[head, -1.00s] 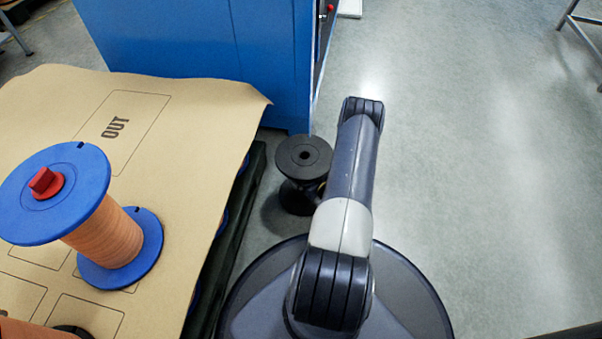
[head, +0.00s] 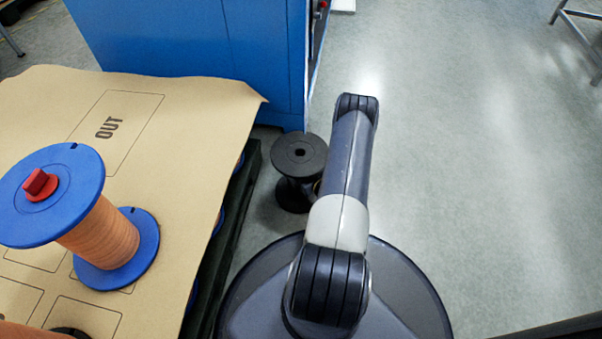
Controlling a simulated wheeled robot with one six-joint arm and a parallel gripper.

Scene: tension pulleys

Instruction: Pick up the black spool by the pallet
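The black spool (head: 299,156) stands upright on the grey floor, just right of the dark pallet (head: 236,212) and in front of the blue cabinet. Its round top flange with a centre hole shows clearly. My arm partly covers its lower right side. My arm reaches forward and upward to the right of the spool. My gripper does not show; it is out of sight beyond or below the arm links.
A blue spool of copper-coloured wire (head: 98,232) with a red knob stands on the cardboard sheet (head: 180,118) marked OUT, on the pallet. A blue cabinet (head: 190,55) stands behind. Open floor (head: 460,170) lies to the right. A metal stand leg (head: 578,35) is at the far right.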

